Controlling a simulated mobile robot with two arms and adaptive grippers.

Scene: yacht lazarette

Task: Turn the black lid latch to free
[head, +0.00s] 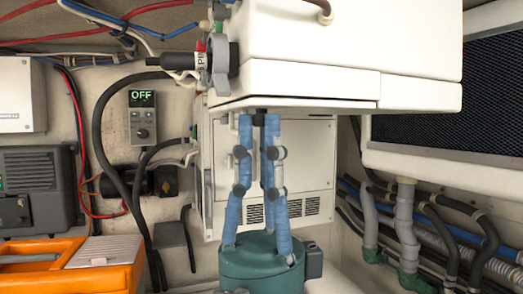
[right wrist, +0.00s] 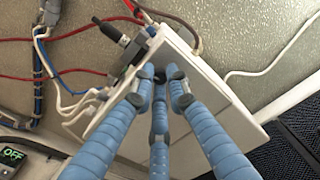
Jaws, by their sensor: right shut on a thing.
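My right gripper (head: 260,122) comes up from below, with a teal palm and three blue-wrapped fingers. Its fingertips close together just under the bottom edge of a white box (head: 310,45). A small black piece, which looks like the black lid latch (head: 260,112), shows between the fingertips, and the gripper is shut on it. In the right wrist view the blue fingers (right wrist: 158,82) converge on this dark piece against the box. The fingertips hide most of the latch, so its turn angle cannot be told. My left gripper is not in view.
A grey fitting with a black plug (head: 182,60) sticks out of the box's left side. A controller reading OFF (head: 143,118) is on the wall. Cables and grey hoses (head: 405,230) run at the right, below a dark mesh panel. An orange case (head: 75,262) stands at lower left.

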